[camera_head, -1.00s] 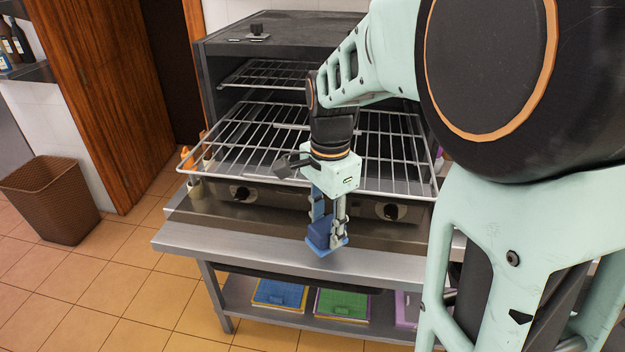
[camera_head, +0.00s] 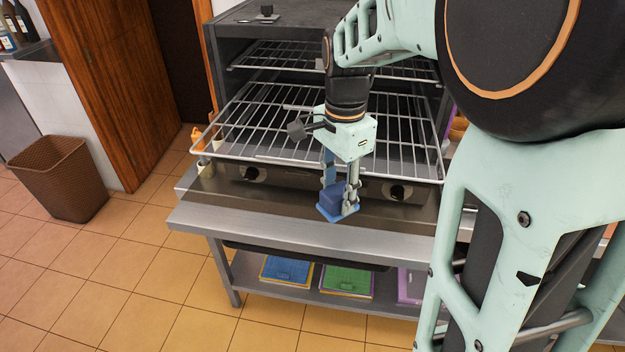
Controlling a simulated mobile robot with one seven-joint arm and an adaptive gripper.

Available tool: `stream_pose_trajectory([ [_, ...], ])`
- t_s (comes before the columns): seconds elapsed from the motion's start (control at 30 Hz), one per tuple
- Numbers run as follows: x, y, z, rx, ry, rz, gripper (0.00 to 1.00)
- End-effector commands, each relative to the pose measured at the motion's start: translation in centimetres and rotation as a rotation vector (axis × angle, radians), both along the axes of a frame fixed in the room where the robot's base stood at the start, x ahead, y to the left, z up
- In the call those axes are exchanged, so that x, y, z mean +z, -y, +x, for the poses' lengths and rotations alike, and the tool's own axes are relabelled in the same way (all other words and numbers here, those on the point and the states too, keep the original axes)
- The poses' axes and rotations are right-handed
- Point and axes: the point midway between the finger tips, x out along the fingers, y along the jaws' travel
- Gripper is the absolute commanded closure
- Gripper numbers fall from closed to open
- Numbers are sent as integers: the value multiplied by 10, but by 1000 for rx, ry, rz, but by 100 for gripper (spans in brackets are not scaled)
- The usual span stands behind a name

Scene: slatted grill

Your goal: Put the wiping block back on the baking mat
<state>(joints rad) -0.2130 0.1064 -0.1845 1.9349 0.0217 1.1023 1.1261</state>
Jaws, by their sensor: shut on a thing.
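A blue wiping block (camera_head: 333,204) is held between the fingers of my gripper (camera_head: 340,190), which is shut on it and points down. The block has a wider, lighter blue base. It appears over the front strip of the steel table (camera_head: 260,231), in front of the oven knobs. I cannot tell whether its base touches the steel or hangs just above it. I cannot make out a baking mat in this view; my arm hides part of the right side.
A wire grill rack (camera_head: 262,118) sticks out of the open oven (camera_head: 225,50) behind my gripper. Blue (camera_head: 286,270), green (camera_head: 346,281) and purple (camera_head: 409,286) boards lie on the lower shelf. A brown bin (camera_head: 57,178) stands at left. The tiled floor between is clear.

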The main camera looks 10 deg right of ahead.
Motion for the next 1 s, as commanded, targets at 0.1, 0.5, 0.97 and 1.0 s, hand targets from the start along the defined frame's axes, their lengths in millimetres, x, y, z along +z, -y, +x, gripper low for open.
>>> stream_pose_trajectory([
  [0.1, 3, 0, 0, 0, 1, 0, 89],
  [0.5, 42, 0, 1, 0, 3, 0, 89],
  [0.97, 50, 0, 0, 0, 0, 0, 89],
  [1.0, 50, 0, 0, 0, 0, 0, 89],
])
